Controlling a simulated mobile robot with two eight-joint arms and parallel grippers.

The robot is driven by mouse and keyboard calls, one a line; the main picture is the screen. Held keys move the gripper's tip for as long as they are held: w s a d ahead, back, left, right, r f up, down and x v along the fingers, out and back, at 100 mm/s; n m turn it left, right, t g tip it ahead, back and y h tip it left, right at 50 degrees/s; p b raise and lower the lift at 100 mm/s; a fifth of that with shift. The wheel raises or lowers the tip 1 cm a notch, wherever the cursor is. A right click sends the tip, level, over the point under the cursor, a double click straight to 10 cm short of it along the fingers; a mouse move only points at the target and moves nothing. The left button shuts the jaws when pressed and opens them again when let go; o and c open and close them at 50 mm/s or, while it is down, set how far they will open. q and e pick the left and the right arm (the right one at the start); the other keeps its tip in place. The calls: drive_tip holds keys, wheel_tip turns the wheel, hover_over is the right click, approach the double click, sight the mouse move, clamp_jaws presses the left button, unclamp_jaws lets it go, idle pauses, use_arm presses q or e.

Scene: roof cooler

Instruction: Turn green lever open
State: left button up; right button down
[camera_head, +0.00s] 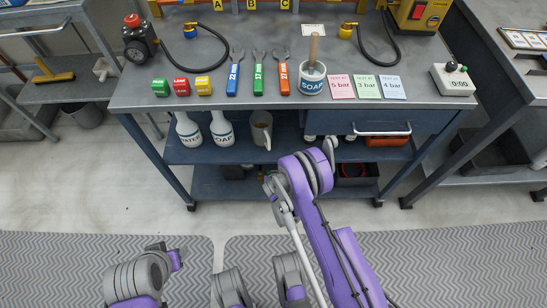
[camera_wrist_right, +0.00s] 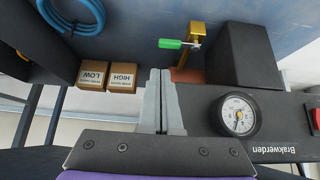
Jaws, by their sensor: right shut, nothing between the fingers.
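In the right wrist view a green lever (camera_wrist_right: 172,44) sticks out sideways from a brass valve (camera_wrist_right: 197,36), beside a dark block. The lever points left in that picture. My right gripper (camera_wrist_right: 161,74) is shut and empty, its grey fingertips a little below the lever in the picture and apart from it. In the head view my right arm reaches toward the bench front, and its fingers cannot be made out clearly. The lever is not visible there. Part of my left arm shows at the lower left, but its gripper does not.
A round gauge (camera_wrist_right: 238,114) sits right of the fingers, with a dark block (camera_wrist_right: 241,55) above it. Two cardboard boxes (camera_wrist_right: 123,76) marked HIGH and LOW are at left, near a blue hose (camera_wrist_right: 72,14).

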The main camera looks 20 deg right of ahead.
use_arm(q)
drive_tip(key=b+x, duration=0.2)
drive_tip(key=shift+f+b, duration=0.15)
drive_tip(key=shift+b, duration=0.25)
use_arm(e)
drive_tip(key=x, duration=1)
drive_tip(key=shift+w+d+f, duration=0.1)
drive_tip(key=shift+w+f, duration=0.05)
drive_tip(key=shift+w, duration=0.1)
use_arm(q)
drive_tip(key=shift+w, duration=0.15)
